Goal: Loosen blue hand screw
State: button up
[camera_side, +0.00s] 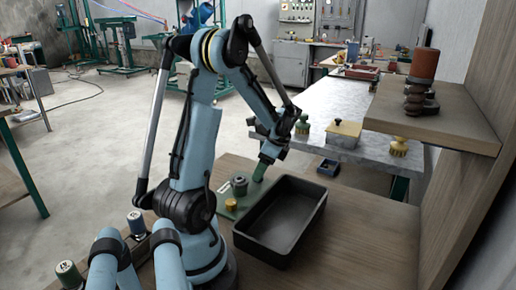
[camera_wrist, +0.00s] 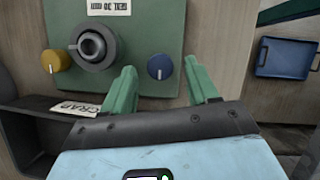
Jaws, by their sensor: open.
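The blue hand screw (camera_wrist: 160,67) is a round knob with a pale mark, on the right part of a green panel (camera_wrist: 140,35) in the wrist view. My gripper (camera_wrist: 160,78) is open, with one green finger to the left and one to the right of the screw in that picture. I cannot tell whether the fingers touch it. In the side view my gripper (camera_side: 261,170) points down at the panel (camera_side: 229,213) near the black bin, and the blue screw cannot be made out there.
A yellow knob (camera_wrist: 56,61) and a grey ringed fitting (camera_wrist: 92,46) share the panel. A black bin (camera_side: 248,240) labelled as scrap stands beside it. A small blue tray (camera_side: 328,168) lies beyond. A wooden shelf (camera_side: 440,118) rises at the right.

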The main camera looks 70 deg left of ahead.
jog(key=shift+x, duration=0.8)
jog(key=c, duration=1)
jog(key=shift+c, duration=0.2)
